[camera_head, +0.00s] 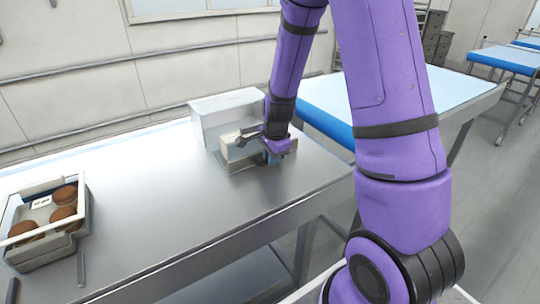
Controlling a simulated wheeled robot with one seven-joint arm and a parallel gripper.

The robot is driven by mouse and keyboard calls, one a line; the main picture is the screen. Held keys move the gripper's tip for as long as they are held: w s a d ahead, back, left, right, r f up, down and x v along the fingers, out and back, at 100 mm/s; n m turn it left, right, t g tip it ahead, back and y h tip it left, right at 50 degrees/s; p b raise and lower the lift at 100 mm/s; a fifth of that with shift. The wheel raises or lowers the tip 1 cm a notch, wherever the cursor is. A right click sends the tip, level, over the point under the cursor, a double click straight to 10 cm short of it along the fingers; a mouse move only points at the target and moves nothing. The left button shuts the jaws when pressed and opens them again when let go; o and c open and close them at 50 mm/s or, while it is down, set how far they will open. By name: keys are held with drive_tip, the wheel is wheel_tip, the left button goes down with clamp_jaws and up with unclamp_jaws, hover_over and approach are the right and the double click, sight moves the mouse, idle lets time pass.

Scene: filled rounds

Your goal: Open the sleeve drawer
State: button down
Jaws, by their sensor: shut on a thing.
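The sleeve drawer (236,146) is a pale box at the front of a light grey housing (210,108) on the steel table. It appears to stand partly out of the housing, though how far is hard to tell. My gripper (265,156) is at the front right of the drawer, pointing down. It is shut on the drawer's front part; the fingertips and any handle are largely hidden by the wrist.
The steel table (150,190) is clear between the drawer and a white-rimmed tray (20,228) with several brown rounds at the left. A blue-edged table (325,122) stands behind at the right. A wall with rails (100,65) runs along the back.

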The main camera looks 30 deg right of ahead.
drive_tip(key=c, duration=1.1)
unclamp_jaws()
wheel_tip(320, 180, up, 11)
drive_tip(key=s, duration=0.2)
drive_tip(key=shift+f, duration=0.15)
drive_tip(key=s+a+r+n+t, duration=0.1)
drive_tip(key=s+a+r+n, duration=0.2)
drive_tip(key=s+r+n, duration=0.6)
drive_tip(key=s+a+r+n+t, duration=0.2)
drive_tip(key=s+a+r+n, duration=0.2)
drive_tip(key=s+r+n, duration=0.4)
drive_tip(key=s+r, duration=0.1)
drive_tip(key=s, duration=0.5)
drive_tip(key=shift+s+a+r+n, duration=0.2)
drive_tip(key=shift+a+n, duration=0.05)
drive_tip(key=shift+n, duration=0.15)
